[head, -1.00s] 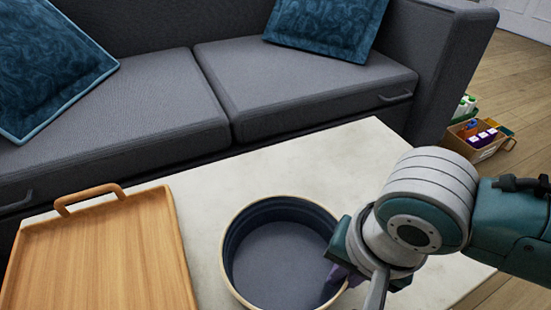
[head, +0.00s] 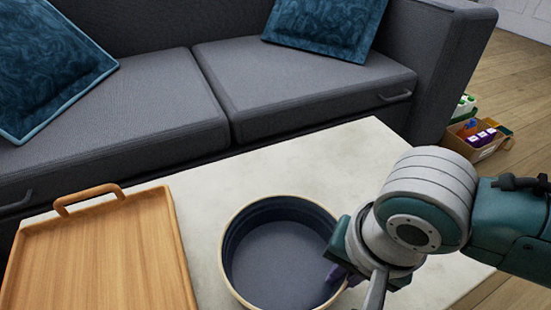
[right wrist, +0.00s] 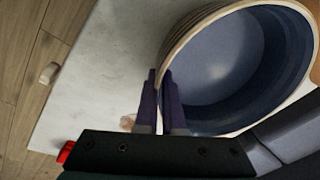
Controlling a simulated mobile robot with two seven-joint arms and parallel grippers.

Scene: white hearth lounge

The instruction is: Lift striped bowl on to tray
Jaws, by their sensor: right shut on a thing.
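The striped bowl (head: 280,252) is dark blue inside with a pale tan rim. It sits upright on the pale tabletop in the head view, right of the wooden tray. In the right wrist view the bowl (right wrist: 222,60) fills the upper right, with its striped outer wall showing. My right gripper (head: 338,275) is at the bowl's right rim. In the right wrist view its purple fingers (right wrist: 160,95) are shut on the bowl's wall. The wooden tray (head: 105,250) lies at the left with a raised handle and looks empty where visible. My left gripper is not in view.
The pale table (head: 330,165) has bare surface between bowl and sofa. A grey sofa (head: 300,85) with blue cushions (head: 325,22) stands behind it. A box of coloured items (head: 478,138) is on the wooden floor at right. A small beige object (right wrist: 48,72) shows in the wrist view.

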